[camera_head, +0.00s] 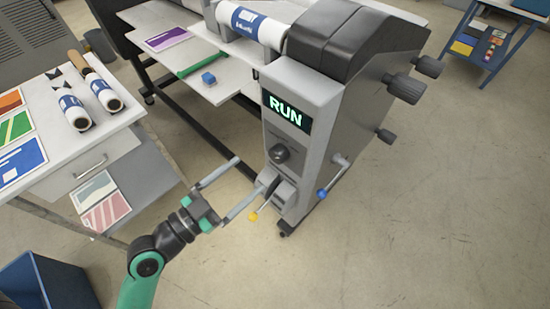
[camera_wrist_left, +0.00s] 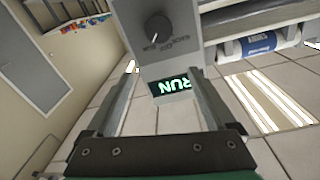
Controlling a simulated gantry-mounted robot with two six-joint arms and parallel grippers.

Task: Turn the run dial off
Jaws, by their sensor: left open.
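The run dial (camera_head: 279,154) is a dark round knob on the grey front panel of the laminator (camera_head: 296,92), below a display (camera_head: 285,110) that reads RUN in green. In the left wrist view the dial (camera_wrist_left: 158,28) shows at the top, with a white pointer line, and the RUN display (camera_wrist_left: 172,87) appears upside down. My left gripper (camera_head: 246,185) is open and empty, in front of the panel and to the lower left of the dial, apart from it. My right gripper is not in view.
Below the dial sit a grey block with a yellow-tipped lever (camera_head: 254,216) and a blue-handled crank (camera_head: 323,193). A side table (camera_head: 92,150) with white rolls stands at left, a blue bin (camera_head: 45,284) at lower left. Floor at right is clear.

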